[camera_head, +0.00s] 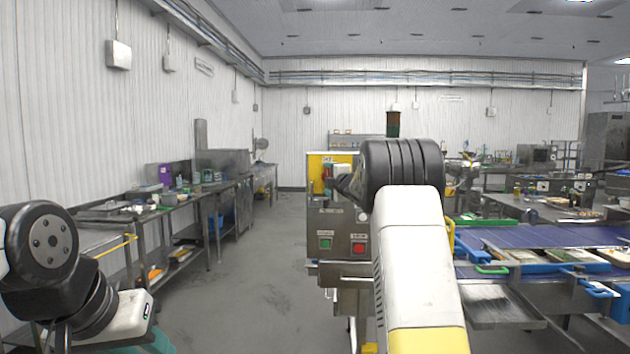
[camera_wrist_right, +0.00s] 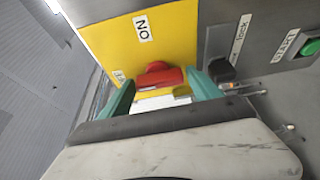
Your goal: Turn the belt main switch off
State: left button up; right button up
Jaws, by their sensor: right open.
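The belt main switch is a red knob (camera_wrist_right: 160,76) on a yellow plate (camera_wrist_right: 172,40) with an ON label that appears upside down in the wrist view. In the head view the yellow plate (camera_head: 316,168) is on the upper front of a grey control box (camera_head: 339,217), partly hidden by my right arm. My right gripper (camera_wrist_right: 161,92) is open, with its teal fingers on either side of the knob; I cannot tell whether they touch it. My left arm is at the lower left in the head view; its jaws do not show clearly.
A black lock switch (camera_wrist_right: 221,70) and a green START button (camera_wrist_right: 310,46) are right of the yellow plate in the wrist view. The head view shows a red button (camera_head: 359,248) on the box. A blue conveyor belt (camera_head: 535,236) stands at right.

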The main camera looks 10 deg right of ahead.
jog(key=s, duration=0.7)
jog(key=shift+s+d, duration=0.35)
jog(key=shift+d, duration=0.1)
jog(key=s+f+m+g+h, duration=0.1)
jog(key=s+m+g+h, duration=0.25)
jog(key=s+m, duration=0.9)
jog(key=s+a+f+m+g+y, duration=0.1)
jog(key=s+a+f, duration=0.3)
jog(key=s, duration=0.7)
jog(key=s+a+f+m+g+y, duration=0.1)
jog(key=s+a+f+m+g, duration=0.2)
jog(key=s, duration=0.9)
jog(key=s+a+f+m+g+y, duration=0.2)
jog(key=s+a+f+g, duration=0.2)
jog(key=s+f, duration=0.4)
jog(key=s+a, duration=0.1)
jog(key=s, duration=0.3)
jog(key=shift+a, duration=0.3)
jog(key=shift+w, duration=0.1)
